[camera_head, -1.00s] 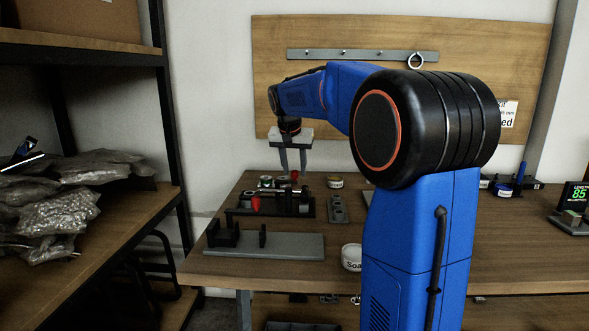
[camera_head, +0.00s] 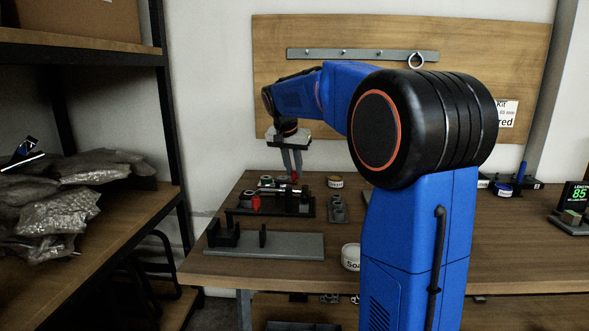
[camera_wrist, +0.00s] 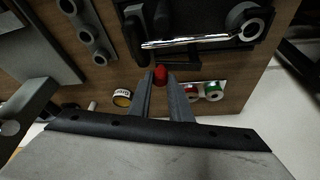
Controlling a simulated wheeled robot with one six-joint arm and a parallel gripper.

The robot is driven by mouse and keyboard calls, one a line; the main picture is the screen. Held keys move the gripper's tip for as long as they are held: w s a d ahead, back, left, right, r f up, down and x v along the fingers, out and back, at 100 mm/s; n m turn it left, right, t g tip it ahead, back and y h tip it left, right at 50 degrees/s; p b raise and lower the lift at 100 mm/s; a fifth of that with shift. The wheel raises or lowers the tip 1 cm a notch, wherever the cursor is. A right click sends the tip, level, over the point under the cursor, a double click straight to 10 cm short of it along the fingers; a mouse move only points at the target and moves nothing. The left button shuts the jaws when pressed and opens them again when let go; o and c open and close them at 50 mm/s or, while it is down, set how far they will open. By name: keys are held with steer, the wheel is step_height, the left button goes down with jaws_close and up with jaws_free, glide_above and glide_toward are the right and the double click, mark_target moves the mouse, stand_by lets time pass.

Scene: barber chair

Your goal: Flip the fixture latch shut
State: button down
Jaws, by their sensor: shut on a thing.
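The black fixture (camera_head: 282,211) stands on the bench left of my arm, and it also shows at the top of the wrist view (camera_wrist: 188,20). A red latch tip (camera_wrist: 160,76) sits between my fingertips in the wrist view. It is a small red spot in the head view (camera_head: 294,175), raised above the fixture. My gripper (camera_wrist: 161,80) is shut on this red tip; in the head view my gripper (camera_head: 293,174) is tilted. The lower part of the latch is hard to make out. A shiny rod (camera_wrist: 190,41) lies across the fixture.
A second red piece (camera_head: 255,203) stands at the fixture's front left. A grey plate with black uprights (camera_head: 285,247) lies in front. A grey strip with holes (camera_head: 338,209) and a round tin (camera_head: 335,182) are at the right. A white tin (camera_head: 351,257) stands near the front edge.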

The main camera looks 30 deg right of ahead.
steer(key=m, duration=0.1)
steer(key=a+m+g, duration=0.1)
steer(key=m, duration=0.1)
steer(key=s+a+m+g+h, duration=0.1)
steer(key=m, duration=0.1)
steer(key=shift+s+a, duration=0.1)
steer(key=shift+a, duration=0.15)
steer(key=shift+w+a+m+g+y, duration=0.2)
steer(key=shift+a+m+g, duration=0.55)
steer(key=shift+m, duration=1.1)
steer(key=shift+w+a+m+g+y, duration=0.2)
steer(key=shift+a+m+g, duration=0.6)
steer(key=shift+m, duration=1.1)
steer(key=shift+w+a+m+g+y, duration=0.15)
steer(key=shift+a+m+g, duration=0.3)
steer(key=shift+a+m, duration=1)
steer(key=shift+w+d+m, duration=0.1)
steer(key=shift+d+m, duration=0.25)
steer(key=shift+m, duration=0.15)
steer(key=c, duration=1.6)
jaws_free()
steer(key=shift+r, duration=0.1)
